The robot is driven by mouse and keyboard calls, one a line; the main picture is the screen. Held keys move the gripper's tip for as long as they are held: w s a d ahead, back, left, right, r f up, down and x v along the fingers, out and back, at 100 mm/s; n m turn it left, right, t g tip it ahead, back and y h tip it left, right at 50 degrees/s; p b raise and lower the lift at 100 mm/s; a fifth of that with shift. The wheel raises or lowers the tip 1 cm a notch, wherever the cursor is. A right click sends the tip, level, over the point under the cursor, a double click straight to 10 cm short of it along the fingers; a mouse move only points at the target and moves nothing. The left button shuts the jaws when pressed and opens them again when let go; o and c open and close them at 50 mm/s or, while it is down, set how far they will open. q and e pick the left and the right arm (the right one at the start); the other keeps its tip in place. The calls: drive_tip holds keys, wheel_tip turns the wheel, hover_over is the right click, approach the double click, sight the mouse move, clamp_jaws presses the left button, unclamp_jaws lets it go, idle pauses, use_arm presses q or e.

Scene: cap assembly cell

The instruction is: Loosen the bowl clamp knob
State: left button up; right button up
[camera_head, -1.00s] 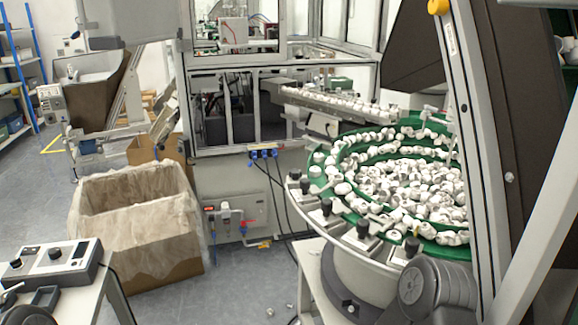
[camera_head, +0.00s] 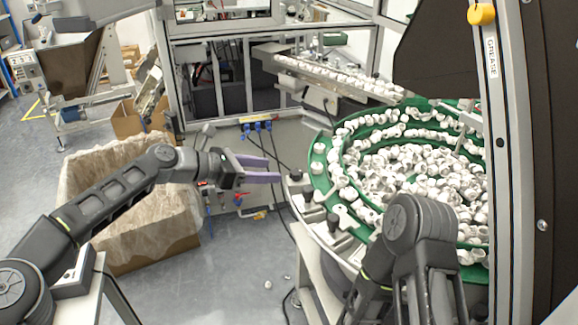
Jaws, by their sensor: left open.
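The bowl feeder has a green bowl (camera_head: 318,180) full of white caps, with several clamps and small black knobs along its near-left rim. One black knob (camera_head: 333,222) stands on the front rim, and another knob (camera_head: 297,175) is farther left. I cannot tell which one is the clamp knob to loosen. My left gripper (camera_head: 281,169) is open and empty, its two purple fingers pointing right. Its fingertips are just left of the rim near the farther knob; I cannot tell if they touch anything. My right arm (camera_head: 415,230) rises in front of the bowl and hides part of the rim; its gripper is not visible.
A lined cardboard box (camera_head: 150,245) stands on the floor below my left arm. A linear track of caps (camera_head: 335,80) runs behind the bowl. A grey frame post with a yellow knob (camera_head: 482,14) bounds the right. Floor between box and bowl stand is mostly open.

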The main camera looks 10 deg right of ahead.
sight(295, 172)
use_arm(q)
drive_tip(key=p+x, duration=0.2)
drive_tip(key=x, duration=0.4)
drive_tip(key=shift+d, duration=0.4)
drive_tip(key=shift+d+f, duration=0.25)
drive_tip(key=shift+d, duration=0.15)
clamp_jaws()
